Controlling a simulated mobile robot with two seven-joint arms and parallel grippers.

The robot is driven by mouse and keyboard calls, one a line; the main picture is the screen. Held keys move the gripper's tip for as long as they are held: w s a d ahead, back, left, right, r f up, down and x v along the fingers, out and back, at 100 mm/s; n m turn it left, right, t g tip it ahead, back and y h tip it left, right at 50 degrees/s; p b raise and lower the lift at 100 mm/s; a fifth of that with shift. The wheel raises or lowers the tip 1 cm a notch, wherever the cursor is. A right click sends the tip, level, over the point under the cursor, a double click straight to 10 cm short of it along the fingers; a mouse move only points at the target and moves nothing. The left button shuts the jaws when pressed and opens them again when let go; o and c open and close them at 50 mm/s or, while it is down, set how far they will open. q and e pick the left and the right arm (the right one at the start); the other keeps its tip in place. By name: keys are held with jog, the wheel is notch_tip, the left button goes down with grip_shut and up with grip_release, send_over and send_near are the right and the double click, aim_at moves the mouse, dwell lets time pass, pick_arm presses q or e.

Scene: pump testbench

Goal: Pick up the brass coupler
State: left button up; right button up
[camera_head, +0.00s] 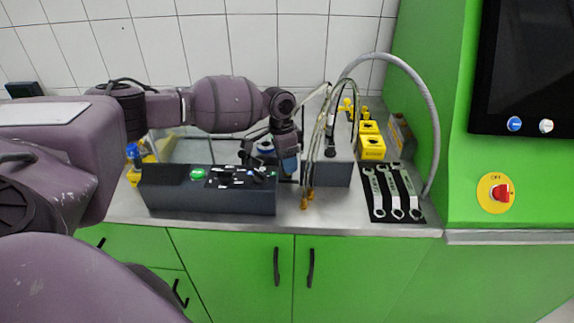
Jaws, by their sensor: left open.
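Brass-coloured coupler ends (305,200) hang at the bottom of thin hoses, in front of a dark grey box near the middle of the bench. They are small, and I cannot tell them well apart. My left gripper (289,175) points down just left of the hoses, beside the right end of the control box. It is open, and I see nothing held in it. Its fingers are small and dark, so the exact gap to the brass ends is unclear. My right gripper is not in view.
A dark control box (208,197) with a green button stands left of the gripper. Several wrenches lie on a black mat (377,208) at right. Yellow boxes (371,147) and a thick grey hose (424,105) stand behind. The metal bench's front strip is clear.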

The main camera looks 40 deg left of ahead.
pick_arm(q)
grip_shut()
jog(key=shift+r, duration=0.1)
